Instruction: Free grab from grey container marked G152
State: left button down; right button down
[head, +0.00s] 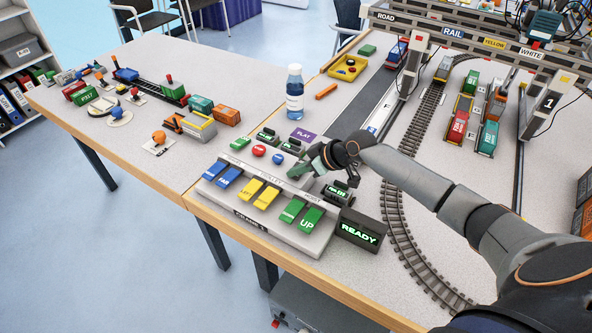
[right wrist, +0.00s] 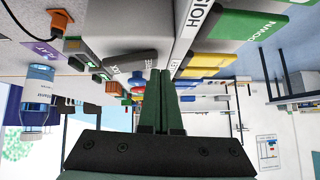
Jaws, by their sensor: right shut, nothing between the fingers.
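My right gripper (head: 302,168) is shut and empty, its green fingertips over the back part of the grey control panel (head: 243,206). In the right wrist view the two green fingers (right wrist: 160,100) lie side by side. The panel carries blue keys (head: 222,176), yellow keys (head: 258,193) and green keys (head: 302,213). Whether the fingers touch the panel, I cannot tell. A display (head: 360,230) beside it reads READY. A light grey container (head: 445,67) stands near the track under the gantry; its marking is unreadable. The grab cannot be made out. My left gripper is not in view.
A blue water bottle (head: 295,95) stands behind the panel. Red (head: 457,126) and green (head: 470,82) containers stand on the right beside a gantry post (head: 545,103). A railway track (head: 402,228) curves right of the panel. Toy trains and vehicles occupy the left table.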

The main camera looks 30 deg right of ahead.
aim_at(297, 178)
jog(key=shift+w+d+r, duration=0.25)
jog(key=shift+d+r, duration=0.05)
jog(key=shift+d, duration=0.2)
jog(key=shift+a+r+p, duration=0.1)
jog(key=shift+r+p, duration=0.4)
jog(key=shift+r, duration=0.1)
jog(key=r+p, duration=0.3)
jog(key=shift+s+a+r+p, duration=0.15)
jog(key=shift+a+p, duration=0.1)
jog(key=shift+p, duration=0.05)
jog(key=s+a+v, duration=0.1)
jog(key=v, duration=0.8)
jog(key=shift+s+b, duration=0.35)
jog(key=shift+a, duration=0.1)
jog(key=shift+a, duration=0.1)
